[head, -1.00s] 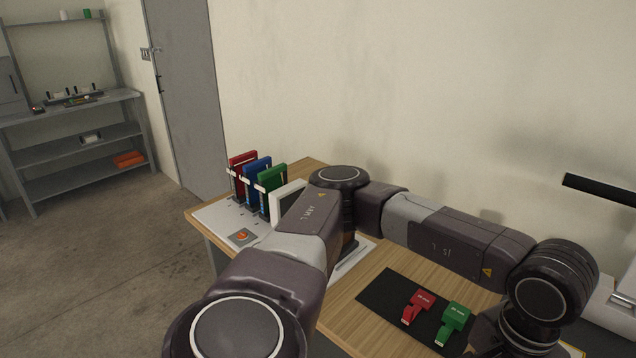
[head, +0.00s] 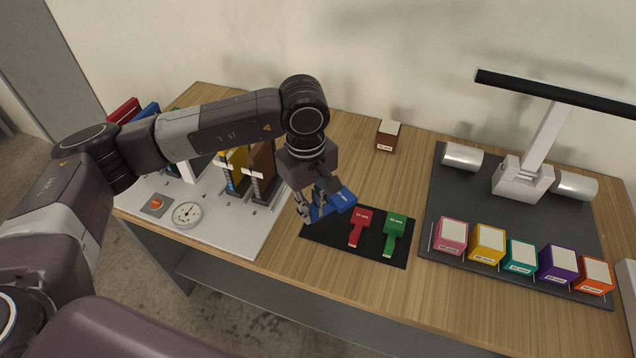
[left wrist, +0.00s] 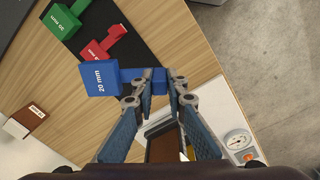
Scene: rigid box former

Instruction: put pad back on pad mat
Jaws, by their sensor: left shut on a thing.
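My left gripper (head: 312,206) is shut on the handle of a blue pad (head: 341,200) marked 20 mm. The blue pad also shows in the left wrist view (left wrist: 100,80), with its handle between the fingertips (left wrist: 160,80). The black pad mat (head: 330,240) lies on the wooden table. The blue pad is over the mat's left end; I cannot tell whether it touches the mat. A red pad (head: 358,222) and a green pad (head: 394,228) lie on the mat to the right of the blue one. My right gripper is not in view.
A white board (head: 245,232) with upright coloured pieces and a dial gauge (head: 187,215) lies left of the mat. A brown block (head: 388,136) stands behind. A dark mat (head: 450,195) at right bears several coloured blocks and a lamp-like stand (head: 525,175).

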